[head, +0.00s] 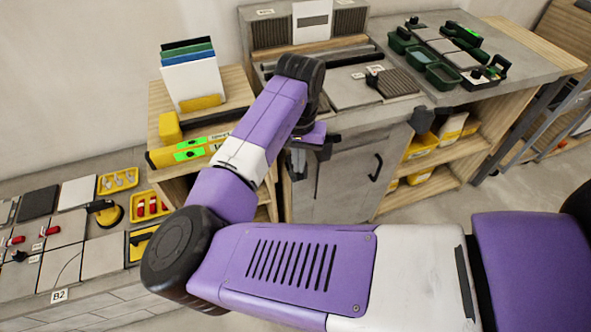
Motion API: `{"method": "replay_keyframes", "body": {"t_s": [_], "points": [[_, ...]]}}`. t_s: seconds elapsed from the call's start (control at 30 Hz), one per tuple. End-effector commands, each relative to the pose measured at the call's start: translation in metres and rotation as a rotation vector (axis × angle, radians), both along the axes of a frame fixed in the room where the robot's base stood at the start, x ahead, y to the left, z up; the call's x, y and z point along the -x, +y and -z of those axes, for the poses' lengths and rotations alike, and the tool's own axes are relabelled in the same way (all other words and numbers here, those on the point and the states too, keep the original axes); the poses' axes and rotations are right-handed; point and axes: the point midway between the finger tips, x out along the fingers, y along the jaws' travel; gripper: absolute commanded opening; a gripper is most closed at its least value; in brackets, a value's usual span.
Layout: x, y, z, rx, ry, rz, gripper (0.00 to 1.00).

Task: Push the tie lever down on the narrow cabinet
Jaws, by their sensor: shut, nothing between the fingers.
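The narrow cabinet (345,185) is grey, with a black bar handle (377,167) on its front, below the worktop. My gripper (299,165) is shut and empty at the cabinet's left front, just under the worktop edge. My purple and white arm crosses in front of the wooden shelf unit to reach there. I cannot make out the tie lever for certain; my gripper and wrist hide that part of the cabinet. A dark fitting (420,119) sits at the cabinet's upper right corner. I cannot tell whether my fingers touch anything.
A wooden shelf unit (160,100) with a yellow level (190,151) and upright tile samples (193,82) stands left of the cabinet. Green bins (443,76) sit on the right worktop. A low bench (60,292) holds tiles at the left. Floor (420,202) shows in front of the right shelves.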

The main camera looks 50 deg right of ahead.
Motion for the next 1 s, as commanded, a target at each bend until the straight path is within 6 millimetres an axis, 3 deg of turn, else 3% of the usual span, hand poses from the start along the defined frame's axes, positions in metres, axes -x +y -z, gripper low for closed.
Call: {"method": "replay_keyframes", "body": {"t_s": [1.0], "points": [[0.003, 0.002, 0.038, 0.000, -0.001, 0.000, 0.00]]}}
